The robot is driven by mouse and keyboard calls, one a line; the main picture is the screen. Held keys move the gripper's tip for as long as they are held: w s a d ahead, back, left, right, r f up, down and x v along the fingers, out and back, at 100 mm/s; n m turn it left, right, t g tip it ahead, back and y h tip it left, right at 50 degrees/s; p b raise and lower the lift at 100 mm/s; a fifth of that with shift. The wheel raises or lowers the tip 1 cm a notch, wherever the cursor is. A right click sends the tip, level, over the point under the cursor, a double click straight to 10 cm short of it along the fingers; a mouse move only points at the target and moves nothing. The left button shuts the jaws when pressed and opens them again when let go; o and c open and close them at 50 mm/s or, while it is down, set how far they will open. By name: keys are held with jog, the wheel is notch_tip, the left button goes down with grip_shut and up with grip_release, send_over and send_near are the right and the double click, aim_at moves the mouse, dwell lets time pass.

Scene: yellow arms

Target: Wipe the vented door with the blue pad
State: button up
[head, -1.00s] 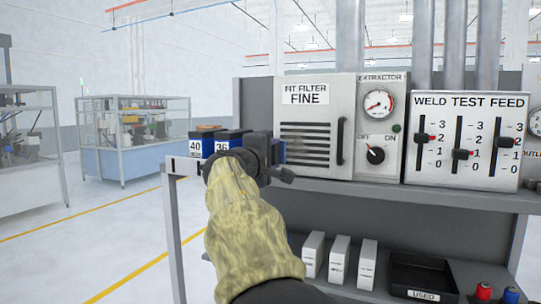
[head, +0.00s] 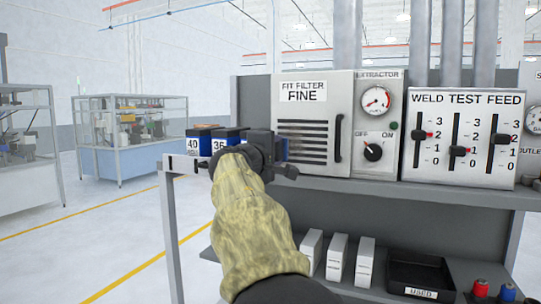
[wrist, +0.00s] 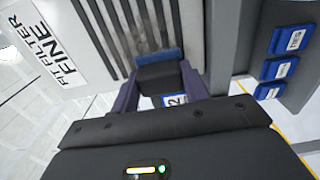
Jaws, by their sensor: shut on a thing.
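The vented door (head: 303,112) is a pale panel marked "FIT FILTER FINE", with dark horizontal slots and a black handle at its right. In the wrist view, the door (wrist: 75,17) shows its slots and a grey smudge (wrist: 143,40) across them. My gripper (head: 283,157) is at the door's lower left edge. In the wrist view, my gripper (wrist: 157,80) is shut on the black holder of the blue pad (wrist: 159,58). The pad faces the slots beside the smudge; I cannot tell if it touches. My gripper mostly hides the pad in the head view.
Blue boxes (head: 197,134) numbered 40 and 36 stand left of my gripper. An extractor panel (head: 376,115) and slider panel (head: 460,140) are right of the door. A lower shelf holds white cartons (head: 337,258) and a black "USED" tray (head: 421,275).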

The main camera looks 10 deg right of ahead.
jog(key=shift+s+d+b, duration=0.75)
jog(key=shift+s+d, duration=0.1)
jog(key=shift+d, duration=0.2)
jog(key=shift+s+d+b, duration=0.5)
jog(key=shift+d+b, duration=0.05)
jog(key=shift+d, duration=0.2)
jog(key=shift+s+d+b, duration=0.45)
jog(key=shift+d+b, duration=0.1)
jog(key=shift+d, duration=0.2)
jog(key=shift+r+p, duration=0.9)
jog(key=shift+r, duration=0.15)
jog(key=shift+a, duration=0.1)
